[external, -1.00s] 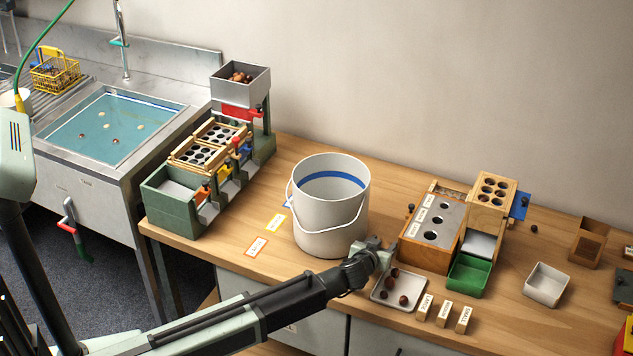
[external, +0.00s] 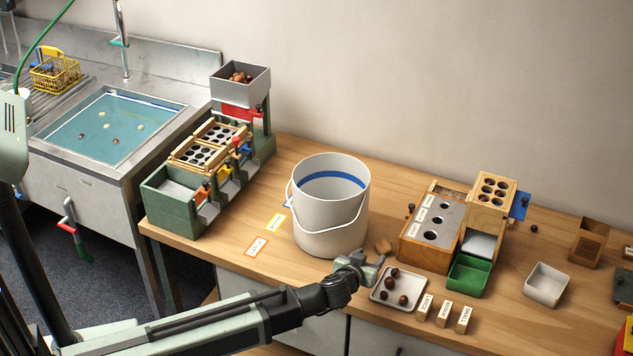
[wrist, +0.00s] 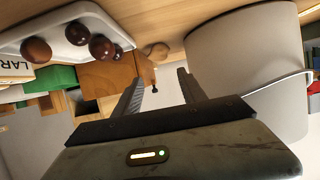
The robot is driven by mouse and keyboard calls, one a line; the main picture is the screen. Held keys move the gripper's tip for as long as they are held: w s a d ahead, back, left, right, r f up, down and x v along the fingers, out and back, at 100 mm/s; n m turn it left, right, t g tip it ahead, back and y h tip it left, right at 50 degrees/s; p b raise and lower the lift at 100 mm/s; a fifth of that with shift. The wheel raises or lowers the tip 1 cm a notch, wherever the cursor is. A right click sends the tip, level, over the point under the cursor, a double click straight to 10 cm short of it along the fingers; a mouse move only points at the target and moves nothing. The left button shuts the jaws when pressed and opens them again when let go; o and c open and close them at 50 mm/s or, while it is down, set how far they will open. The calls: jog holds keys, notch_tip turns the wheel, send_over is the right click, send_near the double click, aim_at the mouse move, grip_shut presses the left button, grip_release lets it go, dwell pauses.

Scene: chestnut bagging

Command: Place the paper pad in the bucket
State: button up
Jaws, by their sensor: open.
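A white bucket (external: 331,215) with a wire handle stands upright on the wooden bench, with a blue band on its inner wall. Its outer wall fills the right of the wrist view (wrist: 245,70). A small tan, rounded thing (external: 383,246) lies on the bench just right of the bucket; it may be the paper pad, but I cannot be sure. In the wrist view the tan thing (wrist: 155,52) lies beyond my fingertips, apart from them. My gripper (external: 374,264) is open and empty, low in front of the bucket's right side; its fingers (wrist: 160,82) are spread.
A grey tray (external: 378,299) with several chestnuts is right beside my gripper. Small label blocks (external: 443,312), a green bin (external: 467,277) and a wooden sorting box (external: 428,255) stand further right. A sorting rack (external: 168,213) and the sink (external: 70,165) are at left.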

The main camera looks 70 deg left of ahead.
aim_at(385, 243)
jog(key=w+a+r+g+h+p, duration=0.6)
jog(key=w+a+g+h+p, duration=0.1)
jog(key=p, duration=1.3)
jog(key=b+x, duration=1.2)
jog(key=shift+s+d+f, duration=0.2)
jog(key=shift+s+d, duration=0.15)
jog(key=shift+r, duration=0.2)
grip_shut()
jog(key=shift+r, duration=0.1)
notch_tip(385, 243, up, 18)
jog(key=p, duration=1.8)
